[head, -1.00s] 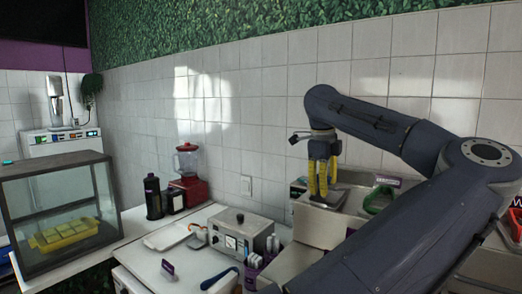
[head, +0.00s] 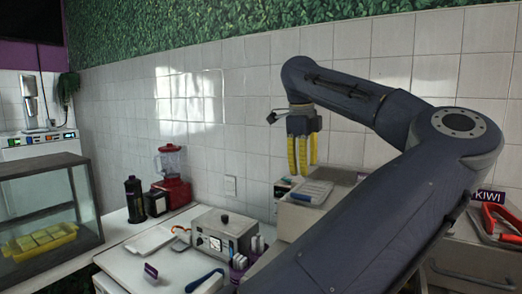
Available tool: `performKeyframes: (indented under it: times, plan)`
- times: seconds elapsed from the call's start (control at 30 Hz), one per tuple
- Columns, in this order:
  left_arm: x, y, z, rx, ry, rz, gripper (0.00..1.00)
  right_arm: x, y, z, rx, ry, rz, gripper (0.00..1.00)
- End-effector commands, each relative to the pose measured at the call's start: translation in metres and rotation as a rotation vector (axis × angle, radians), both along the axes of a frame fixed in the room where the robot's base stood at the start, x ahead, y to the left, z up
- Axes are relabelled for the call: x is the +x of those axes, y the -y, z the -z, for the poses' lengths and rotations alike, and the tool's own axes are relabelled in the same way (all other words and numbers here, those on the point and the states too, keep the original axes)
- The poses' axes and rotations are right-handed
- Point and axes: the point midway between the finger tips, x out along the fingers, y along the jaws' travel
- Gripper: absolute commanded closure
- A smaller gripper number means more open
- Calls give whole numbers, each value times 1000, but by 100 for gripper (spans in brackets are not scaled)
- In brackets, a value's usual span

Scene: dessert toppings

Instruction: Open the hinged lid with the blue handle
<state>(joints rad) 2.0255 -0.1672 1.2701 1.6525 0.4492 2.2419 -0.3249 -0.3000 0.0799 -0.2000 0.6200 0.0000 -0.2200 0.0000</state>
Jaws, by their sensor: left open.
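A dark blue handle (head: 205,280) shows at the bottom edge, attached to a pale piece. Most of that piece is cut off by the frame, and I cannot tell if it is the hinged lid. My left arm hides much of the counter. My right gripper is not in view.
A metal control box (head: 222,232) stands near the blue handle, with purple holders (head: 239,262) beside it. A red handle (head: 484,216) lies by a KIWI sign (head: 490,196) at the right. A red blender (head: 172,175) and a glass case (head: 45,212) are left.

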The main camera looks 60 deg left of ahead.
Motion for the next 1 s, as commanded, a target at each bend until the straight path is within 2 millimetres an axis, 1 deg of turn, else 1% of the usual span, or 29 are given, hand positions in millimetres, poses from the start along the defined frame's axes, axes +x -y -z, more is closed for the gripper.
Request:
performKeyframes:
  times: [0.03,0.1,0.43,0.5,0.8,1.0]
  plan:
    - [-1,1,-9,1,2,1,61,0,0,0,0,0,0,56]
    - [-4,2,-21,1,2,1,61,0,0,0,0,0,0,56]
    - [-13,6,-75,1,2,0,61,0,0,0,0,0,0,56]
    - [-22,-3,-67,11,-34,-13,61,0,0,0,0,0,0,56]
    - [-55,-31,-57,57,-149,-46,61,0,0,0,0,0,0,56]
    - [-72,-47,-48,58,-197,-69,61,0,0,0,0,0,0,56]
